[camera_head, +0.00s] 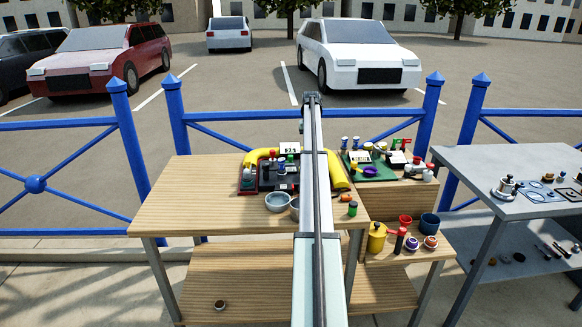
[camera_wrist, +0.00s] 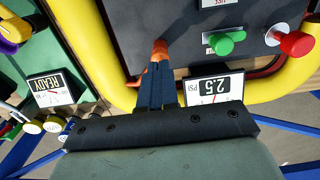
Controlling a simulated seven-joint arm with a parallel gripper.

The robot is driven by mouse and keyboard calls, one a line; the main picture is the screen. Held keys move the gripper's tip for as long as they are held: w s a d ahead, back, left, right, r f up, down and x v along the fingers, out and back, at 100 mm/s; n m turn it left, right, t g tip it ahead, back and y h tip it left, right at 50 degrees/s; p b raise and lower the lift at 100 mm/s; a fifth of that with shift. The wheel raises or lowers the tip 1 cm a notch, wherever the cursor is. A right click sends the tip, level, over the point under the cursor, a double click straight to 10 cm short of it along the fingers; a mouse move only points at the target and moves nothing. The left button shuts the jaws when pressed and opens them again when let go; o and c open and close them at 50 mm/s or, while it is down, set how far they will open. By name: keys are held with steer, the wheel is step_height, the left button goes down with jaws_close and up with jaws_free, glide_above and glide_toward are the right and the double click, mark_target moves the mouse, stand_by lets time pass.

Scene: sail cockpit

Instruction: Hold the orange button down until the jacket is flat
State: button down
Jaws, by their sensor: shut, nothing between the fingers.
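The orange button (camera_wrist: 160,47) shows in the wrist view on a dark panel (camera_wrist: 195,22), right at the tips of my gripper (camera_wrist: 159,64). The gripper's two dark fingers are shut together with nothing between them. The tips appear to meet the button; how far it is pressed I cannot tell. The yellow jacket (camera_wrist: 105,50) is a thick, rounded tube curving around the panel. It also shows in the head view (camera_head: 337,172), still looking plump. In the head view my arm hides the button and gripper.
Green (camera_wrist: 226,42) and red (camera_wrist: 296,43) knobs stand on the panel right of the fingers. A READY gauge (camera_wrist: 50,88) is at left.

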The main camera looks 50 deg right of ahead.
steer(key=shift+f, duration=1.1)
steer(key=shift+r, duration=0.1)
stand_by(3.0)
steer(key=shift+r, duration=3.2)
